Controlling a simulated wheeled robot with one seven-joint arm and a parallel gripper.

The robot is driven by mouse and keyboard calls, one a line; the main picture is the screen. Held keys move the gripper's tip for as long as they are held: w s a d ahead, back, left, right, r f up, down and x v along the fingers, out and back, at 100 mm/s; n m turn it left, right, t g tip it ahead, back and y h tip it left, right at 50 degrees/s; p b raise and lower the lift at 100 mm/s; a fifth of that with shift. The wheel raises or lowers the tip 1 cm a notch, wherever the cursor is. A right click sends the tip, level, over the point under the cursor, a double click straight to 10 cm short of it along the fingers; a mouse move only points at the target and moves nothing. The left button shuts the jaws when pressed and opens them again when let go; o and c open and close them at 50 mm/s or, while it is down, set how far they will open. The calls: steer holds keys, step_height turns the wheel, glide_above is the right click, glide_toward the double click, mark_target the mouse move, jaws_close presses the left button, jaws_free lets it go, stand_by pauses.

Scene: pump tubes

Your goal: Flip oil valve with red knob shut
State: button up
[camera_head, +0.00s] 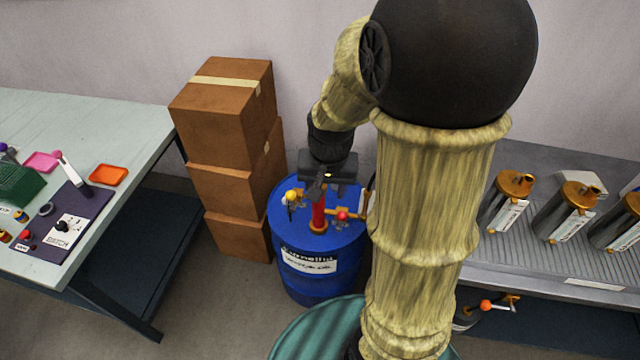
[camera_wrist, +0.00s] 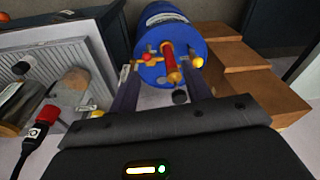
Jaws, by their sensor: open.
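A blue drum (camera_head: 277,245) stands on the floor with a red upright pump tube (camera_head: 318,213) on its lid. A red knob (camera_head: 342,215) sits on a brass valve to the tube's right, and a yellow knob (camera_head: 290,196) on the other side. In the wrist view the red knob (camera_wrist: 147,57) is left of the tube (camera_wrist: 171,66) and the yellow knob (camera_wrist: 197,62) right of it. My gripper (camera_head: 320,183) is above the drum, close to the pump top. In the wrist view its fingers (camera_wrist: 163,72) are apart, with the tube appearing between them. Contact cannot be told.
Stacked cardboard boxes (camera_head: 229,132) stand left behind the drum. A table (camera_head: 90,125) with small items is at left. A grey rack (camera_head: 540,165) with several metal canisters is at right; an orange-knobbed valve (camera_head: 486,306) is below. A green drum (camera_head: 310,330) is in front.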

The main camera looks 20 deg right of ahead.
steer(key=s+a+r+n+p, duration=0.1)
steer(key=s+a+r+n, duration=0.1)
steer(key=shift+s+a+r+n+p, duration=0.1)
steer(key=shift+s+a+n+p, duration=0.15)
steer(key=shift+s+n+p, duration=0.15)
steer(key=shift+s+a+t, duration=0.2)
steer(key=shift+s+t, duration=0.05)
steer(key=shift+t, duration=0.05)
steer(key=c, duration=0.5)
steer(key=shift+s+a+n, duration=0.3)
steer(key=shift+s+n, duration=0.25)
steer(key=shift+s+a+n, duration=0.3)
steer(key=shift+s+n, duration=0.2)
steer(key=shift+n, duration=0.05)
jaws_close()
steer(key=shift+w, duration=0.15)
steer(key=shift+d, duration=0.15)
